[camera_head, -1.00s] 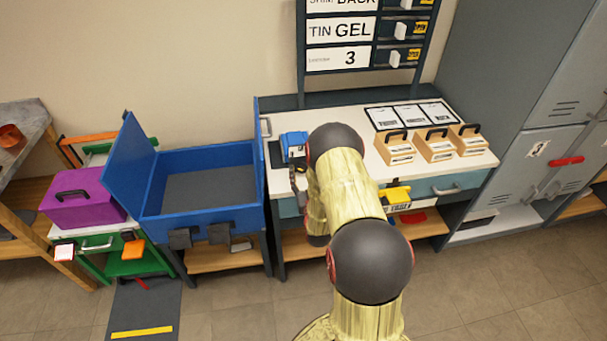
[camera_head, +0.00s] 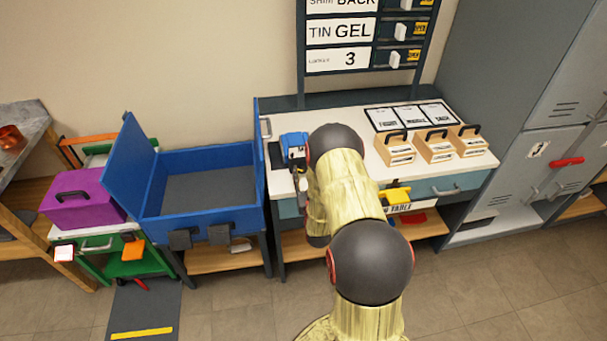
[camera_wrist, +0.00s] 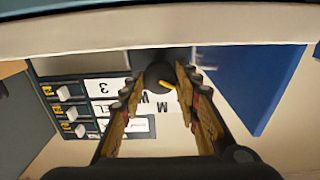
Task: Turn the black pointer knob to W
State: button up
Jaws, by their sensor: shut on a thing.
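The black pointer knob (camera_wrist: 158,76) shows in the wrist view between my fingertips, with a yellow pointer mark (camera_wrist: 169,85) on it. White plates with black letters, seen upside down, lie beside and below it; one letter reads as W or M. My gripper (camera_wrist: 161,74) has a finger on each side of the knob and is shut on it. In the head view my gripper (camera_head: 299,183) is at the front left edge of the white-topped bench (camera_head: 350,165), partly hidden by my arm. The knob is hidden there.
A blue open chest (camera_head: 205,220) stands just left of the bench. A blue object (camera_head: 293,142) sits on the bench near my wrist. Wooden boxes with black handles (camera_head: 435,147) stand at the bench's right. A sign board (camera_head: 338,60) rises behind.

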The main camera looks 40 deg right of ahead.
jog(key=shift+m, duration=0.3)
jog(key=m+b, duration=0.3)
jog(key=m, duration=0.2)
jog(key=m+b, duration=0.2)
jog(key=m, duration=0.4)
jog(key=shift+m+b, duration=0.35)
jog(key=shift+m, duration=0.05)
jog(key=m+b, duration=0.2)
jog(key=m, duration=0.3)
jog(key=m+b, duration=0.1)
jog(key=m, duration=0.5)
jog(key=shift+b, duration=0.35)
jog(key=shift+m, duration=0.4)
jog(key=o, duration=1.1)
jog(key=shift+o, duration=0.4)
